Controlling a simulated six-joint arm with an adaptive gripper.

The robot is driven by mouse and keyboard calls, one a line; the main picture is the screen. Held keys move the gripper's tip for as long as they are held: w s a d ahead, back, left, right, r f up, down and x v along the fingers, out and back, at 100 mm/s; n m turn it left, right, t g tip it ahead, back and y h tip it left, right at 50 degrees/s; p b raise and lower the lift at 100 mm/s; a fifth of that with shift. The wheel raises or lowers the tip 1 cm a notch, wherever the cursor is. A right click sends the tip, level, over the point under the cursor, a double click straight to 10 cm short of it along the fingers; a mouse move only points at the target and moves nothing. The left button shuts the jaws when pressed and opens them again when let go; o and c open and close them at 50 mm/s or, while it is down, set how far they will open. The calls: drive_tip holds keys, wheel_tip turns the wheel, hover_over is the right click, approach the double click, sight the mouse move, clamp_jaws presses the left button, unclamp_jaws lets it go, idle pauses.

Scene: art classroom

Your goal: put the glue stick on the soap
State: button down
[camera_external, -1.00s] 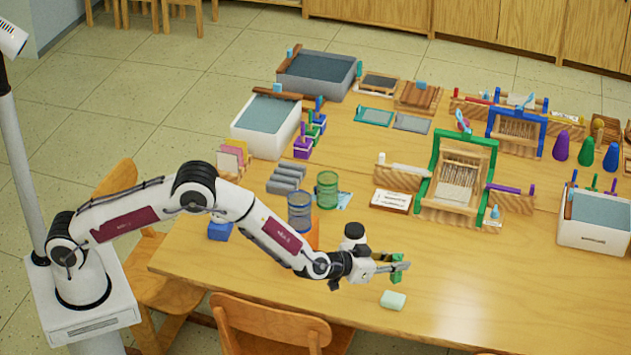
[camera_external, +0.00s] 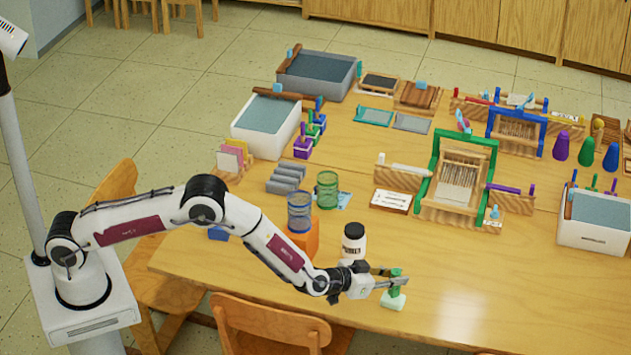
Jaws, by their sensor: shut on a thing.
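The glue stick (camera_external: 395,286) is small and green and stands about upright between the fingers of my gripper (camera_external: 392,279). My gripper is shut on it, low over the front part of the table. The soap (camera_external: 392,302) is a pale mint block lying on the table directly below the glue stick. The glue stick's lower end meets the soap in this view. I cannot tell whether it rests on the soap or hangs just above it.
A white jar with a dark lid (camera_external: 353,241) stands just behind my wrist. An orange block (camera_external: 303,243) and blue and green mesh cups (camera_external: 327,189) stand further back left. A small loom (camera_external: 460,178) stands behind. The table (camera_external: 480,290) is clear to the right.

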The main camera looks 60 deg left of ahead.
drive_tip(key=shift+f, duration=0.25)
drive_tip(key=shift+f, duration=0.1)
drive_tip(key=c, duration=1.9)
unclamp_jaws()
drive_tip(key=shift+s+r, duration=0.2)
drive_tip(key=shift+r, duration=0.05)
drive_tip(key=v, duration=1.1)
drive_tip(key=shift+s, duration=0.25)
drive_tip(key=shift+r, duration=0.1)
